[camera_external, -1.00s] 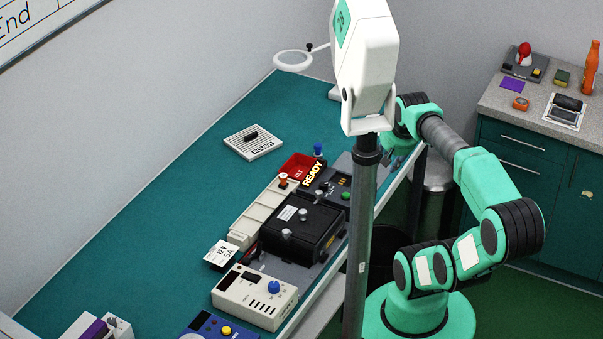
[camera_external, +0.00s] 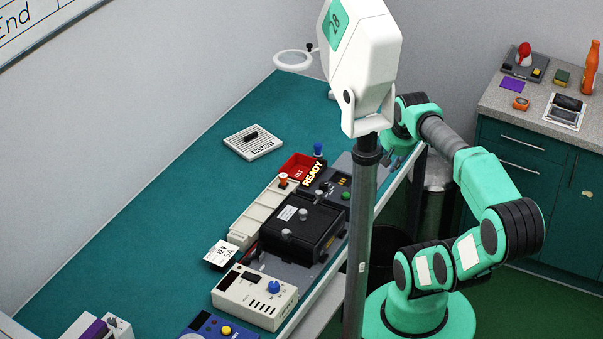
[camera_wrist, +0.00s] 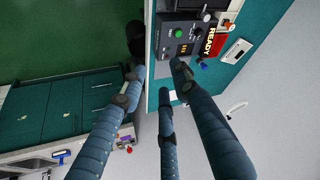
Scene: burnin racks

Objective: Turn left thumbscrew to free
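The black box fixture (camera_external: 289,246) sits in a grey tray on the bench in the external view. Two small silver thumbscrews stand on its top: one nearer the front (camera_external: 286,233) and one farther back (camera_external: 303,214). I cannot tell which counts as the left one. My gripper (camera_external: 392,161) is at the bench's right edge, well apart from both, partly hidden by the pole. In the wrist view its fingers (camera_wrist: 160,84) are spread apart with nothing between them. A silver knob (camera_wrist: 206,17) shows at the top there, too small to identify.
A READY sign (camera_external: 314,173), a red bin (camera_external: 297,164) and a green button (camera_external: 346,195) lie behind the box. A cream power unit (camera_external: 255,300) with a blue knob stands in front. A dark pole (camera_external: 357,240) crosses the view. The bench's left side is largely clear.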

